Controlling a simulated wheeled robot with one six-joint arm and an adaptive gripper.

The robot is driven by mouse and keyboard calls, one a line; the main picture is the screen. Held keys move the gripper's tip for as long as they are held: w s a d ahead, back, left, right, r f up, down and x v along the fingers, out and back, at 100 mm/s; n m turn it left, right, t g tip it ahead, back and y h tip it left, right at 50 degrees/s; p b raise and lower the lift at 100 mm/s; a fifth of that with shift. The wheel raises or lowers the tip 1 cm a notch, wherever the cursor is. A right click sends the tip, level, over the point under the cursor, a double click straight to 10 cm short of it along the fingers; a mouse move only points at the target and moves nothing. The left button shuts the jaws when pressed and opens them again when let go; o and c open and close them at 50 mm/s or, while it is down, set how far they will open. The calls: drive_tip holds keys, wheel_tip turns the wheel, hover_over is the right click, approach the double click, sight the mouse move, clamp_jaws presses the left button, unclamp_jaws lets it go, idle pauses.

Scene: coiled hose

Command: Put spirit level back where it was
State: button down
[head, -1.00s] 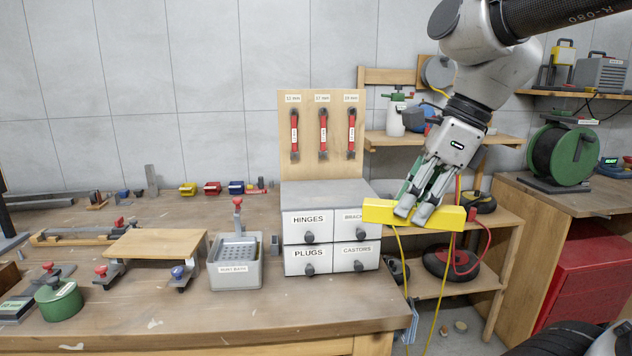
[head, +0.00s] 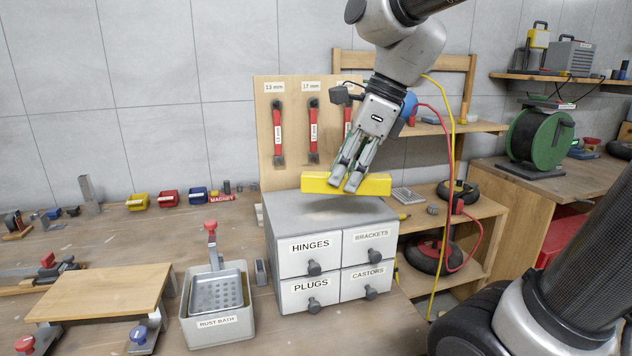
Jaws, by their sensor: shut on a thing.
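The spirit level is a yellow bar (head: 318,184). My gripper (head: 353,185) is shut on it near its middle, with the fingers pointing down. The bar lies nearly level in the picture, just over the back of the grey top of the drawer cabinet (head: 308,209). I cannot tell whether it touches the top or hangs a little above it. The cabinet front has drawers labelled HINGES, BRACKETS, PLUGS and CASTORS.
A tool board (head: 297,173) with red-handled wrenches stands behind the cabinet. A rust bath (head: 218,300) is left of it. Shelves with wheels and a red cable (head: 475,235) are at the right. A green reel (head: 541,140) stands on the right bench. The cabinet's front top is clear.

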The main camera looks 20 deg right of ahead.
drive_tip(key=w+f, duration=0.1)
drive_tip(key=w, duration=0.9)
drive_tip(key=w+f, duration=0.1)
drive_tip(key=w, duration=0.4)
drive_tip(key=shift+f, duration=0.3)
drive_tip(key=shift+w+f, duration=0.15)
drive_tip(key=shift+f, duration=1)
drive_tip(key=shift+w+f, duration=0.1)
drive_tip(key=shift+f, duration=1)
drive_tip(key=shift+f, duration=0.1)
drive_tip(key=c, duration=1.2)
unclamp_jaws()
